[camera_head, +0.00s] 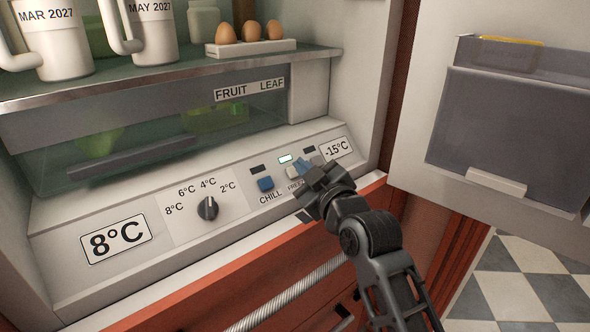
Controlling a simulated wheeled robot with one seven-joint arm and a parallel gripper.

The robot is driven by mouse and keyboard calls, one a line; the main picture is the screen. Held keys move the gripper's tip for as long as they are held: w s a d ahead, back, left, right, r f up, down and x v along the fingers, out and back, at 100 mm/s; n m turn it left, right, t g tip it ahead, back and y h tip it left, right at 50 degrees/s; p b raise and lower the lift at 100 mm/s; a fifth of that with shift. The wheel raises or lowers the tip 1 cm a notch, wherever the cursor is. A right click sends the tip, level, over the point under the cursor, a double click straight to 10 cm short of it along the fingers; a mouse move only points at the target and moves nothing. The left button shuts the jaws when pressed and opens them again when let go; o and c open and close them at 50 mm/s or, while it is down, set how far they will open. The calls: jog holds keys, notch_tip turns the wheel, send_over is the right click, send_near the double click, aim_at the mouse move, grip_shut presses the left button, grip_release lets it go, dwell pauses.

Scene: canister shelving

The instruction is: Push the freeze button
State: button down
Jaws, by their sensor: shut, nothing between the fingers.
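The control panel (140,215) runs along the bottom of the open fridge. The blue button labelled CHILL (265,183) has a dark indicator above it. To its right, a pale button (292,172) stands over a partly covered label that begins FREE. The indicator (285,158) above it is lit. My gripper (308,175) is shut, with its fingers at the panel just right of that button. It covers part of the label and the panel beside it. A small blue patch shows by the fingers. I cannot tell whether the fingers touch a button.
A dial (208,208) and an 8°C display (116,240) are to the left. A -15°C display (337,148) is to the right. Above are a fruit drawer (150,140), a shelf with eggs (250,31) and white jugs. The open door (410,130) stands at right.

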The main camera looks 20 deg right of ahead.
jog(key=s+r+p, duration=0.1)
jog(key=r, duration=0.1)
jog(key=s+d+r+p, duration=0.1)
jog(key=s, duration=0.1)
jog(key=shift+s+r, duration=0.3)
jog(key=shift+r, duration=0.05)
dwell(1.3)
